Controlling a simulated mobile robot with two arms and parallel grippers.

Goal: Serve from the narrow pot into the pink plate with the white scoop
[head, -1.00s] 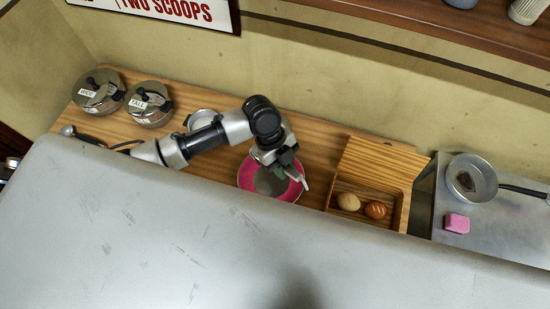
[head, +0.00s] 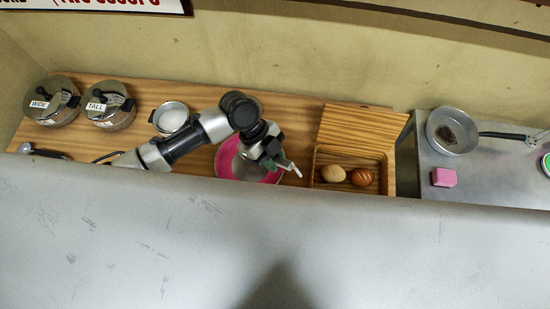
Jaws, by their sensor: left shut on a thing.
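The pink plate (head: 226,160), with a grey middle, is on the wooden counter, partly hidden by my left arm. My left gripper (head: 280,163) is over the plate's right side and shut. A small white piece, seemingly part of the white scoop (head: 293,169), sticks out from it; the rest is hidden. A small open pot (head: 170,117) with pale contents stands left of the plate; I cannot tell whether it is the narrow pot. Two lidded pots, labelled WIDE (head: 52,103) and TALL (head: 109,106), stand farther left. My right gripper is not in view.
Right of the plate, an open wooden box (head: 385,170) holds a tan egg-like item (head: 333,173) and a brown one (head: 362,177). A pan (head: 453,131) and a pink block (head: 444,177) are on the metal surface (head: 487,178) at right. A grey surface fills the foreground.

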